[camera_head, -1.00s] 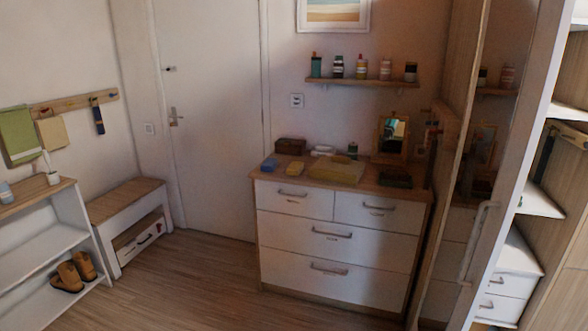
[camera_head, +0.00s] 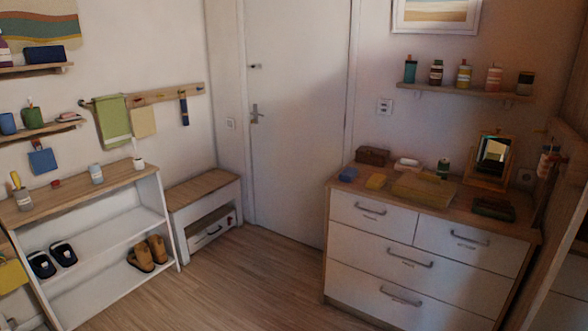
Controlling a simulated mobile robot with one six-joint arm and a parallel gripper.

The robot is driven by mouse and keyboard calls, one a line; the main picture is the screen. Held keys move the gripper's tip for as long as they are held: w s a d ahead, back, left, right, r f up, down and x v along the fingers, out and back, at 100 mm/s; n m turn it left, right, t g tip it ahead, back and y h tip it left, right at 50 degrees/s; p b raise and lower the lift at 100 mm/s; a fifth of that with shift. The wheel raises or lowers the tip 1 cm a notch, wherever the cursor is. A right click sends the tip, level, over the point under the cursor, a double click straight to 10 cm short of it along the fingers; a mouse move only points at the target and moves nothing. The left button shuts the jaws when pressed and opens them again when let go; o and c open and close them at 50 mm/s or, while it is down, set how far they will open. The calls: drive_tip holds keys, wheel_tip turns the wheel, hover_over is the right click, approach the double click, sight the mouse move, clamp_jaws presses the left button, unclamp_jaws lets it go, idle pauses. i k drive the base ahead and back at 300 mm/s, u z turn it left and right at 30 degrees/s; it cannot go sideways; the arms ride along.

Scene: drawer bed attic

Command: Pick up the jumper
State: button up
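A flat, folded-looking mustard item (camera_head: 424,188) lies on top of the white chest of drawers (camera_head: 400,251); it may be the jumper, but I cannot tell for sure. No other thing in view is clearly a jumper. The chest has a wooden top, and its drawers are shut. A small yellow item (camera_head: 376,181) and a blue item (camera_head: 348,174) lie to the left of the mustard item. My gripper is not in view.
A white shelf unit (camera_head: 104,246) with shoes stands at the left. A bench with a drawer (camera_head: 204,205) stands beside the closed door (camera_head: 293,120). A mirror (camera_head: 492,160) and a dark box (camera_head: 494,209) are on the chest's right. The wooden floor (camera_head: 235,285) between is clear.

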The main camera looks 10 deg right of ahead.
sight(429, 189)
drive_tip(key=u, duration=0.55)
drive_tip(key=i, duration=0.75)
drive_tip(key=u, duration=0.4)
drive_tip(key=i, duration=1.65)
drive_tip(key=z, duration=0.55)
drive_tip(key=i, duration=0.7)
drive_tip(key=z, duration=0.8)
drive_tip(key=i, duration=0.75)
drive_tip(key=z, duration=0.45)
